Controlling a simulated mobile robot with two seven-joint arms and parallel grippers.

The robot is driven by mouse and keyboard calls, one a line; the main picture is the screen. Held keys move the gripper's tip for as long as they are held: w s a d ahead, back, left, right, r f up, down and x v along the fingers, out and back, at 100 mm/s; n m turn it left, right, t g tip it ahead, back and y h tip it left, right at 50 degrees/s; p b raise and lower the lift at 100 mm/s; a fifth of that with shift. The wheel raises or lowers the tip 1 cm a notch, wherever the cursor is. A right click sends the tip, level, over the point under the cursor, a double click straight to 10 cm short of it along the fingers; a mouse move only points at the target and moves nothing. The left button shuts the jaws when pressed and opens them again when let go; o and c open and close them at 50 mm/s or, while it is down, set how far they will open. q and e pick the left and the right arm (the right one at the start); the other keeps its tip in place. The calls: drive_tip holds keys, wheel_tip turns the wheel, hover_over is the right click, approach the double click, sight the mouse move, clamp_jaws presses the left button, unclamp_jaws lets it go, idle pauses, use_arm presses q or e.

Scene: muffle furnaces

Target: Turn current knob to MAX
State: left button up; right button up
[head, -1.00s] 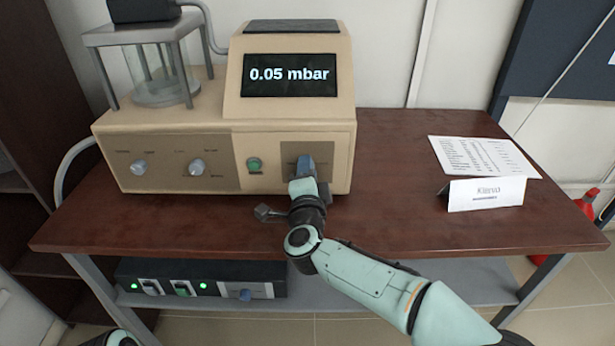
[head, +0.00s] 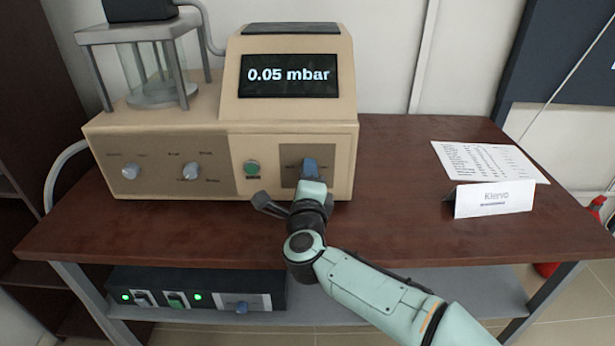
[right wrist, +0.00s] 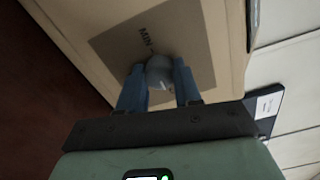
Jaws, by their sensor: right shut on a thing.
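The tan machine (head: 110,150) stands on the brown table, and its lit screen (head: 288,75) reads 0.05 mbar. My right gripper (head: 309,168) is at the grey panel (head: 288,174) at the right of its front. In the right wrist view, a rounded grey-blue knob (right wrist: 159,72) sits between the two blue fingers of my right gripper (right wrist: 160,86), which is shut on it. The word MIN (right wrist: 147,35) shows on the panel beside the knob. The knob's pointer cannot be made out, and in the head view my gripper hides the knob. My left gripper is not in view.
Two other knobs (head: 130,171) (head: 190,171) and a green button (head: 252,168) are on the machine's front. A black unit (head: 130,280) with green lights is on the lower shelf.

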drive_tip(key=o, duration=1)
drive_tip(key=shift+o, duration=0.2)
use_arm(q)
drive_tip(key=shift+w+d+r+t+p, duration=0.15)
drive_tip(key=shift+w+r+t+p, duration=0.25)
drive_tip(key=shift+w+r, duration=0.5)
use_arm(e)
drive_tip(key=s, duration=1.3)
drive_tip(key=shift+s, duration=0.2)
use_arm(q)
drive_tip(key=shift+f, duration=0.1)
